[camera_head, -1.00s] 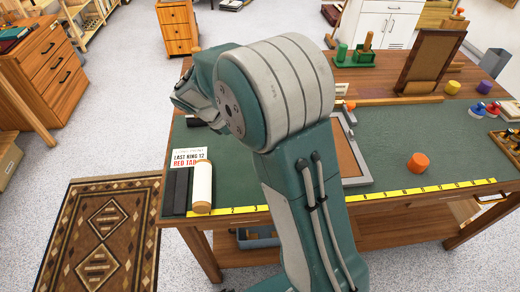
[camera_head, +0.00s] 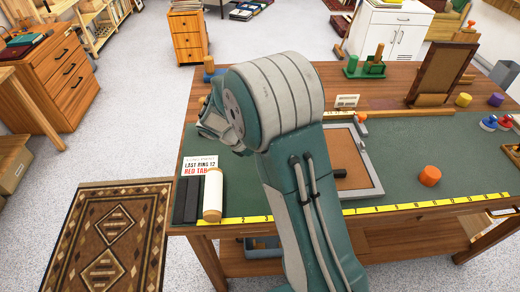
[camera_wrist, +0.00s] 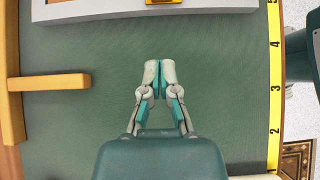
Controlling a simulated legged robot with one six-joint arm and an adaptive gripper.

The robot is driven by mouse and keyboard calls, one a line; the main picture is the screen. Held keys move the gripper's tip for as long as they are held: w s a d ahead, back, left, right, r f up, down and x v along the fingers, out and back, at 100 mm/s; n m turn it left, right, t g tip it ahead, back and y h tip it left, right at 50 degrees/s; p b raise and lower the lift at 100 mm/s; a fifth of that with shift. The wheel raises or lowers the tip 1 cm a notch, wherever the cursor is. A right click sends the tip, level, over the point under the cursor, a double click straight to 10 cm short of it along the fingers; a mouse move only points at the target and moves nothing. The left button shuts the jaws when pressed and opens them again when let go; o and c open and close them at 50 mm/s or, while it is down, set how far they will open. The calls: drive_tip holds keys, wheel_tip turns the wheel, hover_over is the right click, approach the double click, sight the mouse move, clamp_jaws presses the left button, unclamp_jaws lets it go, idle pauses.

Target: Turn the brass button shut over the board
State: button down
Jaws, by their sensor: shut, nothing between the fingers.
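A grey frame with a brown board (camera_head: 348,151) inside lies on the green mat in the head view, partly behind my arm. A dark block (camera_head: 340,173) shows on or just above the board. The frame's grey edge (camera_wrist: 95,10) crosses the top of the wrist view. A yellow, brass-like piece (camera_wrist: 215,3) is cut off at the top there; I cannot tell whether it is the button. My gripper (camera_wrist: 160,71) is shut and empty over the green mat, short of the frame's edge. In the head view my arm hides its fingertips.
A wooden T-shaped piece (camera_wrist: 48,82) lies left in the wrist view. A yellow tape (camera_wrist: 274,90) runs along the right edge. An orange cylinder (camera_head: 430,176), a white roll (camera_head: 213,193) and a wooden stand (camera_head: 441,72) are on the table. The mat around my fingers is clear.

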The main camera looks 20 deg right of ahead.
drive_tip(key=x, duration=0.3)
drive_tip(key=shift+s+d+f, duration=0.1)
drive_tip(key=shift+d+f, duration=0.05)
drive_tip(key=shift+d, duration=0.25)
drive_tip(key=d, duration=0.2)
drive_tip(key=s+d, duration=0.1)
drive_tip(key=d, duration=0.1)
drive_tip(key=shift+f, duration=0.2)
